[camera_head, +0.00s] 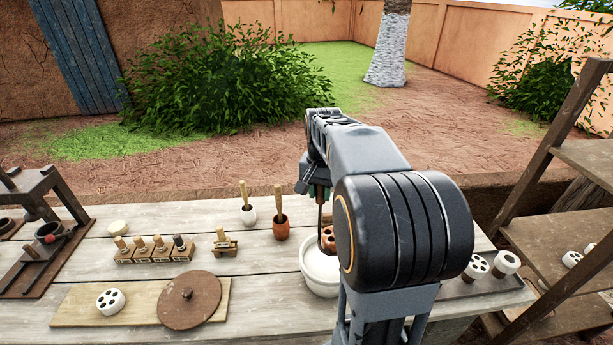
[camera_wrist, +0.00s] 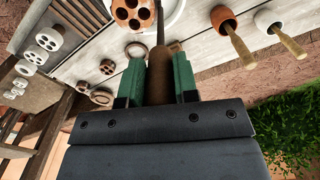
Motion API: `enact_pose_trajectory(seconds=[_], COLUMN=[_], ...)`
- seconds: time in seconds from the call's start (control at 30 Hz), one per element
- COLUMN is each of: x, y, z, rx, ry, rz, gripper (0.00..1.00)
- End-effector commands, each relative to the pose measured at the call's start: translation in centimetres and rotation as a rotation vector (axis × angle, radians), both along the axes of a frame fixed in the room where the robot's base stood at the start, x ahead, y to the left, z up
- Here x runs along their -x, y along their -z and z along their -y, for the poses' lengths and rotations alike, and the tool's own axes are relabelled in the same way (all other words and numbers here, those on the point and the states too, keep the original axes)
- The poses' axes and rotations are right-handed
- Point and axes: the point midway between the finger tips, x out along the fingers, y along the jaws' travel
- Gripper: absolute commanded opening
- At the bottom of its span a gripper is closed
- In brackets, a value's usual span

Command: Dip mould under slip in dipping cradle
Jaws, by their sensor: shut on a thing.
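My gripper (camera_wrist: 160,82) has green-padded fingers shut on the brown wooden handle of the dipping cradle (camera_wrist: 161,88). The cradle's thin dark rod (camera_head: 320,214) runs down from the gripper. At its lower end is a terracotta mould with round holes (camera_head: 328,238), over the white bowl (camera_head: 318,265). The mould (camera_wrist: 132,13) also shows at the top of the wrist view, partly cut off. My arm hides the bowl's right side in the head view. I see no slip surface, and the mould's holed face is above the rim and uncoated.
Left of the bowl stand a brown pot with a brush (camera_head: 281,230) and a white pot with a brush (camera_head: 248,212). Stamps in a wooden rack (camera_head: 155,250) and a round brown lid (camera_head: 189,300) lie further left. White holed moulds (camera_head: 476,268) sit on the right tray.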

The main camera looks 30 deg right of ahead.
Motion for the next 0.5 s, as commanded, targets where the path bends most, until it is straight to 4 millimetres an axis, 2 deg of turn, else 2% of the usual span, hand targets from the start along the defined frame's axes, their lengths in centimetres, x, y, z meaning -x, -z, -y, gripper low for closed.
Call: enact_pose_trajectory(seconds=[0.27,0.5], x=[0.0,0.1], y=[0.6,2.1], z=[0.0,0.2], rx=[0.001,0.001], ry=[0.002,0.004], rz=[0.001,0.001], gripper=[0.0,0.0])
